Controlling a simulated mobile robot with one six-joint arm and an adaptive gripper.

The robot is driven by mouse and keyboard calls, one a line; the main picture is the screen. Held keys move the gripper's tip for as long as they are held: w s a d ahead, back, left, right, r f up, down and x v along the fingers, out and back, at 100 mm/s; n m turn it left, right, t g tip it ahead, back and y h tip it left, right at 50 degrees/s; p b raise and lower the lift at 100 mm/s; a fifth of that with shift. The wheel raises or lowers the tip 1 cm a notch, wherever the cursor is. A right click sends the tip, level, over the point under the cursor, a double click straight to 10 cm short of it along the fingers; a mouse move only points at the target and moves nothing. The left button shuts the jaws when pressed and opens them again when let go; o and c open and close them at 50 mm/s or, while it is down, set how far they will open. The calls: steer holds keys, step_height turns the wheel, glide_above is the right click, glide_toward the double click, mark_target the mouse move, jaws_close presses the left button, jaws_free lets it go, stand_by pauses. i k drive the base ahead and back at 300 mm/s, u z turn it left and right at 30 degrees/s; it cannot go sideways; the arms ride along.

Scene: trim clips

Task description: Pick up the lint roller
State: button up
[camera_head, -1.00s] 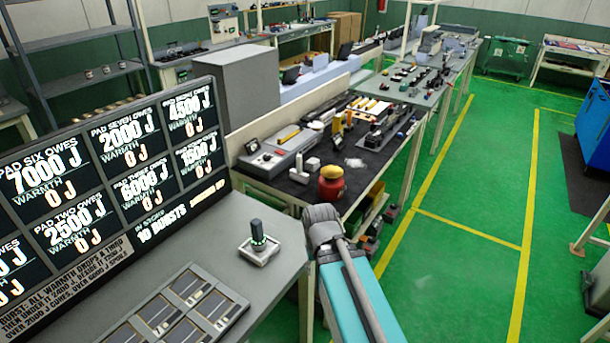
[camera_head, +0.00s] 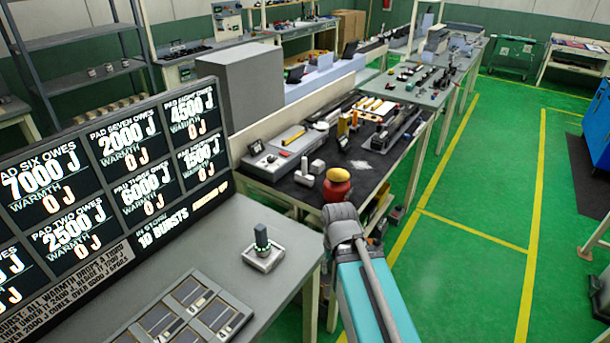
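I cannot pick out the lint roller for sure. My arm, teal with a grey rounded joint, rises from the bottom centre, in front of the bench's near end. My gripper's fingers do not show.
The red pot (camera_head: 337,186) stands at the bench's near corner. A grey desk (camera_head: 220,245) with a lit board (camera_head: 110,180) and a small joystick-like device (camera_head: 263,250) fills the near left. Green floor (camera_head: 470,225) with yellow lines is open on the right.

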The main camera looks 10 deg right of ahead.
mark_target(302, 177)
steer(key=i, duration=0.9)
steer(key=u, duration=0.05)
